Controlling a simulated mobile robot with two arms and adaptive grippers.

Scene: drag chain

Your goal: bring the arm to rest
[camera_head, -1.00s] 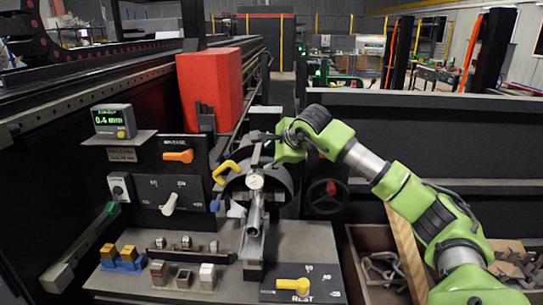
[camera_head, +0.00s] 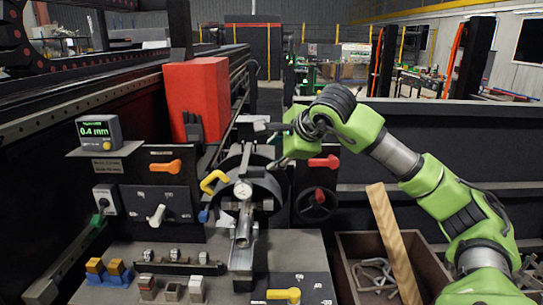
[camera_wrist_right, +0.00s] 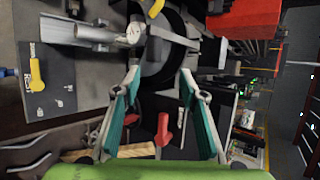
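My right arm comes in from the right in the head view. Its gripper (camera_head: 280,163) hangs above and to the right of the dial gauge (camera_head: 243,191), apart from it. In the right wrist view the two teal-padded fingers (camera_wrist_right: 160,74) are spread with nothing held between them. The gauge (camera_wrist_right: 133,33) and the metal tube (camera_head: 244,233) show there too, beyond the fingers. A yellow lever (camera_head: 284,294) on a dark plate shows at the front of the head view. My left gripper is not in view.
A red lever (camera_head: 323,162) and a handwheel (camera_head: 316,203) lie right of the gripper. A yellow handle (camera_head: 213,181) stands left of it. A crate (camera_head: 345,262) holds metal parts and a wooden plank (camera_head: 393,240). A display (camera_head: 99,132) reads 0.4 mm.

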